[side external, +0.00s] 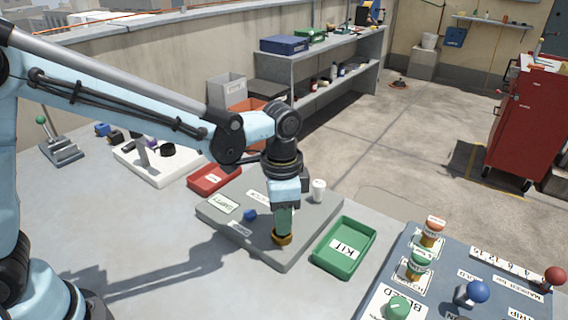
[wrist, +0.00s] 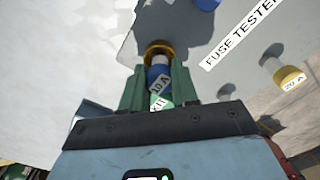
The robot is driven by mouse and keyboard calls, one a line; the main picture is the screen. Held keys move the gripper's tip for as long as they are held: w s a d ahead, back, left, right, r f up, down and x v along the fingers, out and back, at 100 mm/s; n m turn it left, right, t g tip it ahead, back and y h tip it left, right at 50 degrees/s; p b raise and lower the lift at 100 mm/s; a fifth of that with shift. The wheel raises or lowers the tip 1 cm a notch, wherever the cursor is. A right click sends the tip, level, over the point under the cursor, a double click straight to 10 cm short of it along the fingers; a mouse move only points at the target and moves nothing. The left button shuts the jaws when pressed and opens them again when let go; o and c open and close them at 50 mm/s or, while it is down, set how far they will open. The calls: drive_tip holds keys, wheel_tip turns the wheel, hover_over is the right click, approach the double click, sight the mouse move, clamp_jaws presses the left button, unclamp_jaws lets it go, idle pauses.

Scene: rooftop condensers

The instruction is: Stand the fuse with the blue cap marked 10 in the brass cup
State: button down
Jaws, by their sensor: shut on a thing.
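My gripper (side external: 284,226) points down over the grey tester board and is shut on the fuse with the blue cap (wrist: 159,74), marked 10 A. The fuse shows between my green fingers in the wrist view; in the side view the fingers hide it. The brass cup (side external: 281,239) is right below my fingertips. In the wrist view the fuse's far end lines up with the brass cup (wrist: 157,48) and overlaps its opening. I cannot tell how deep it sits.
The tester board (side external: 222,215) also holds a blue-capped piece (side external: 250,215) and a white cylinder (side external: 319,191). A yellow-capped 20 A fuse (wrist: 290,78) shows in the wrist view. A green KIT tray (side external: 343,246), a red tray (side external: 214,178) and a control panel (side external: 455,275) are nearby.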

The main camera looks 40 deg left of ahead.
drive_tip(key=shift+f, duration=0.55)
drive_tip(key=c, duration=0.8)
unclamp_jaws()
wheel_tip(320, 180, up, 12)
drive_tip(key=shift+r, duration=0.1)
drive_tip(key=s+a+f+n+t, duration=0.1)
drive_tip(key=s+a+n+t, duration=0.1)
drive_tip(key=a, duration=0.3)
drive_tip(key=s+a+f+n+t, duration=0.1)
drive_tip(key=s+a+n+t, duration=0.1)
drive_tip(key=s+a+n, duration=0.2)
drive_tip(key=s+a+f+n+t, duration=0.1)
drive_tip(key=s+a+n+t, duration=0.2)
drive_tip(key=a, duration=0.3)
drive_tip(key=shift+f, duration=0.4)
